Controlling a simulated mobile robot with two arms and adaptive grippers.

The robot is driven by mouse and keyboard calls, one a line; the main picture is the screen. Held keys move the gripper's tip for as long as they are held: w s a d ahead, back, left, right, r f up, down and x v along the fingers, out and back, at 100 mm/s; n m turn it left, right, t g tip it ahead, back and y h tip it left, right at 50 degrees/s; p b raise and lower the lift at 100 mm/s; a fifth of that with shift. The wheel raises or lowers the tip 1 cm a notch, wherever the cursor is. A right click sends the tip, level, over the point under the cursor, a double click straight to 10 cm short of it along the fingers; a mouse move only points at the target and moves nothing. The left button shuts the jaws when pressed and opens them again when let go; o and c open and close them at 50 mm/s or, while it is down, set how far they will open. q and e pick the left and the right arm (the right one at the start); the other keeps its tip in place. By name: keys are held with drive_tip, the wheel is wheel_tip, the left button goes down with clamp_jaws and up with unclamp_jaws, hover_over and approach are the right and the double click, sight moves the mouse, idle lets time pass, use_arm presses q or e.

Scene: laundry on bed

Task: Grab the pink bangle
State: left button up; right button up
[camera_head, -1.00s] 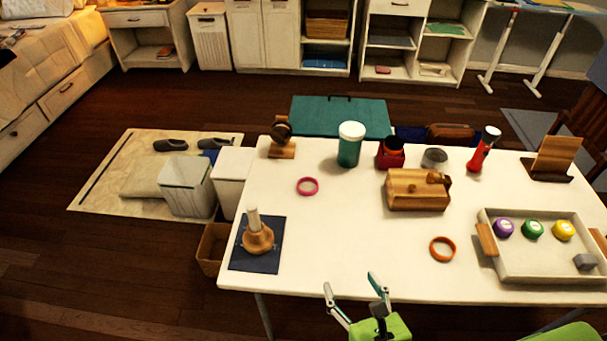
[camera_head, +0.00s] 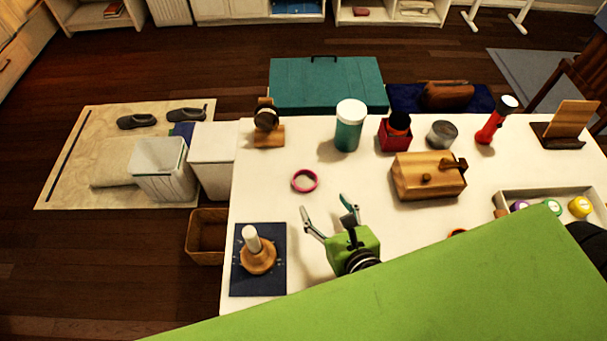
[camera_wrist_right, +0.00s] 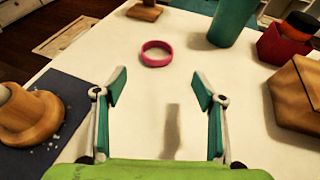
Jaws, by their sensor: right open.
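The pink bangle (camera_head: 304,180) lies flat on the white table (camera_head: 340,190), left of the middle. In the right wrist view the bangle (camera_wrist_right: 156,54) is ahead of the fingers, near the top centre. My right gripper (camera_head: 328,215) is open and empty above the table, a little nearer than the bangle and slightly to its right in the head view. Its two fingers (camera_wrist_right: 159,92) stand wide apart in the wrist view, with bare table between them. My left gripper is not in view.
A wooden ring stand on a dark blue mat (camera_head: 272,280) is left of the gripper. A teal jar (camera_head: 348,130), a red box (camera_head: 392,142) and a wooden box (camera_head: 428,180) stand to the right of the bangle. A watch stand (camera_head: 268,137) is behind it.

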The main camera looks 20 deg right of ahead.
sight(314, 200)
drive_tip(key=x, duration=0.3)
drive_tip(key=shift+w+f, duration=0.1)
drive_tip(key=shift+w, duration=0.25)
drive_tip(key=x, duration=0.3)
drive_tip(key=shift+a+p, duration=0.1)
drive_tip(key=shift+p, duration=0.2)
drive_tip(key=x, duration=0.3)
drive_tip(key=shift+w+a, duration=0.15)
drive_tip(key=shift+w, duration=0.25)
drive_tip(key=shift+w+f, duration=0.1)
drive_tip(key=shift+w, duration=0.1)
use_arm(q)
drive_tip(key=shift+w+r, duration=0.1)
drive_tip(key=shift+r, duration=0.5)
use_arm(e)
drive_tip(key=c, duration=1)
